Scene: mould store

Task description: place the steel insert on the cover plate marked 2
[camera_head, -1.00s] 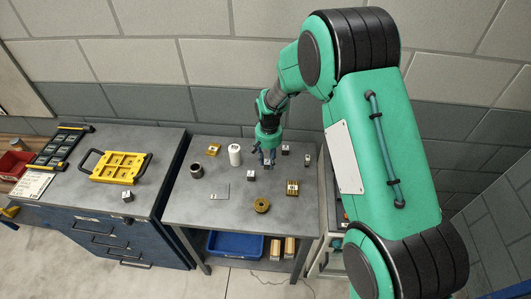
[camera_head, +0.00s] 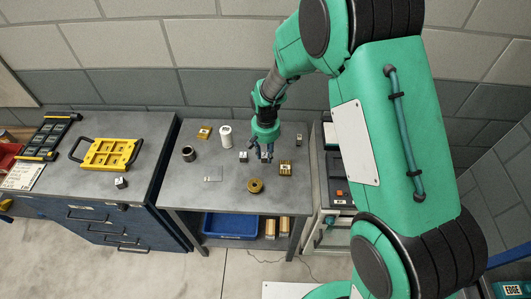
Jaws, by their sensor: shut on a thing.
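My gripper (camera_head: 265,153) points down over the middle of the grey table, its fingers shut on a small grey block, which I take to be the steel insert (camera_head: 266,158). The held block is small and partly covered by the fingers; I cannot tell whether it touches the table. A yellow-brown block with a pale label (camera_head: 285,167) is close to the right of the gripper. A similar one (camera_head: 204,132) lies at the table's back left.
A small labelled cube (camera_head: 243,156) is just left of the gripper. A brass ring (camera_head: 255,186), white cylinder (camera_head: 226,137), dark cup (camera_head: 189,153) and small bottle (camera_head: 298,139) stand around. The blue cabinet (camera_head: 120,228) at left carries a yellow tray (camera_head: 133,143).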

